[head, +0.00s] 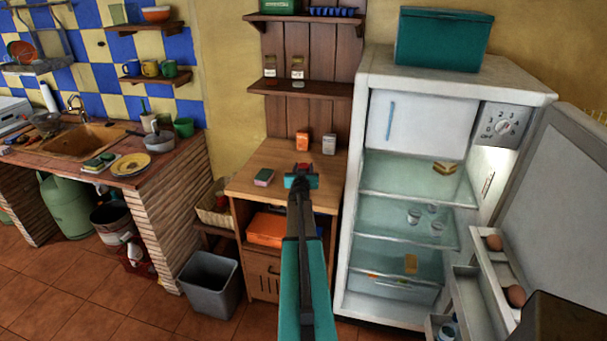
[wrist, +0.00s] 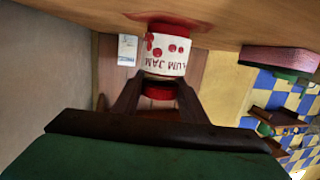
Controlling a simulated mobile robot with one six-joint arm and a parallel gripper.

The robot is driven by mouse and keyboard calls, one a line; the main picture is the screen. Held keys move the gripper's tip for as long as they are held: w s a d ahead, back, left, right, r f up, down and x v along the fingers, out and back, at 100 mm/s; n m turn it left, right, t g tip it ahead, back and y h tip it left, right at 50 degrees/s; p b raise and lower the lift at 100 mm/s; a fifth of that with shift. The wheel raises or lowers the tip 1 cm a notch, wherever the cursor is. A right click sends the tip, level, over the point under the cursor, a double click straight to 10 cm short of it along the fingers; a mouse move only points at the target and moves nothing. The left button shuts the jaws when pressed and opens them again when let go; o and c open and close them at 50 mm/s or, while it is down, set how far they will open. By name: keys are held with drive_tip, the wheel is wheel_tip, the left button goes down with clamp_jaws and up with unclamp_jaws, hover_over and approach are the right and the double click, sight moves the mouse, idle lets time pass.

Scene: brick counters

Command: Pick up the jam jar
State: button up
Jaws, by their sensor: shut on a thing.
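The jam jar (wrist: 168,50) has a white label with red fruit and the words "UM JAM", and a red lid. It appears upside down in the wrist view. My gripper (wrist: 158,88) is shut on it, with the dark fingers on both sides near the lid. The jar's base is at or just over the wooden cabinet top (wrist: 225,15); I cannot tell if it touches. In the head view, my gripper (head: 301,172) is over the cabinet top and hides most of the jar.
The open fridge (head: 350,200) stands close on the right. A shelf (head: 300,89) with jars hangs above.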

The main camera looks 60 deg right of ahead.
drive_tip(key=shift+r, duration=0.15)
drive_tip(key=shift+r+p, duration=1.2)
drive_tip(key=shift+r, duration=0.5)
drive_tip(key=shift+s+a+f, duration=0.1)
drive_tip(key=shift+s+a, duration=0.05)
drive_tip(key=shift+s, duration=0.1)
drive_tip(key=s+a+b, duration=0.3)
drive_tip(key=s+b, duration=0.1)
drive_tip(key=s, duration=0.3)
drive_tip(key=s+a+r+b, duration=0.1)
drive_tip(key=s+a+b, duration=0.2)
drive_tip(key=s, duration=0.4)
drive_tip(key=shift+r+b, duration=0.25)
drive_tip(key=shift+b, duration=0.35)
drive_tip(key=shift+a, duration=0.1)
